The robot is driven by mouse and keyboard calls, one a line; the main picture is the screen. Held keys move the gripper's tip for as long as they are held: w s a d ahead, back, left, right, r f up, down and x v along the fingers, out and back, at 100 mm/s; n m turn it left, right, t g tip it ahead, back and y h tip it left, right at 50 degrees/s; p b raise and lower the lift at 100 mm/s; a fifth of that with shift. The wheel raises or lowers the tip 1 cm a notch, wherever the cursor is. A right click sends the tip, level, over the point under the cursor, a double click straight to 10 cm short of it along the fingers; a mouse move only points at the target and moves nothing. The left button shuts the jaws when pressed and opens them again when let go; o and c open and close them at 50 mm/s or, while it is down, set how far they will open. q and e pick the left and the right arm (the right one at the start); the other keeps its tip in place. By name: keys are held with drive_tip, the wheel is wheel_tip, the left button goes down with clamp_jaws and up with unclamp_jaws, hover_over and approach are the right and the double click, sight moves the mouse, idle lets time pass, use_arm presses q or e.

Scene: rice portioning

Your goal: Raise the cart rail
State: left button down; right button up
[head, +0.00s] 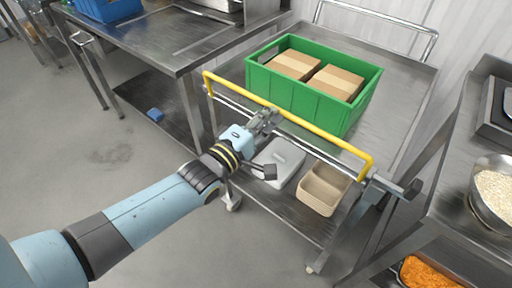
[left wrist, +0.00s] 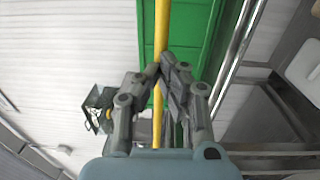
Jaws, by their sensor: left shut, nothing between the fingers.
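The yellow cart rail (head: 318,132) runs along the near side of the steel cart (head: 396,92). Its bent ends come down toward the silver bar at the cart's edge, and its long bar stands above that edge, in front of the green crate. My left gripper (head: 268,118) is at the rail's middle, shut with nothing between its fingers. In the left wrist view the closed fingertips (left wrist: 163,66) lie in front of the rail (left wrist: 161,28), which passes behind them. I cannot tell whether they touch it. My right gripper is not in view.
The green crate (head: 298,97) on the cart top holds two cardboard boxes (head: 335,82). A beige bin (head: 322,190) and a pale container (head: 281,160) sit on the lower shelf. Steel tables stand at left and right; a rice bowl (head: 493,190) is at right. The floor at left is clear.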

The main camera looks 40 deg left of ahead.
use_arm(q)
drive_tip(key=shift+w+r+p, duration=0.25)
drive_tip(key=shift+w+p, duration=0.05)
drive_tip(key=shift+w, duration=0.45)
drive_tip(key=shift+r, duration=0.1)
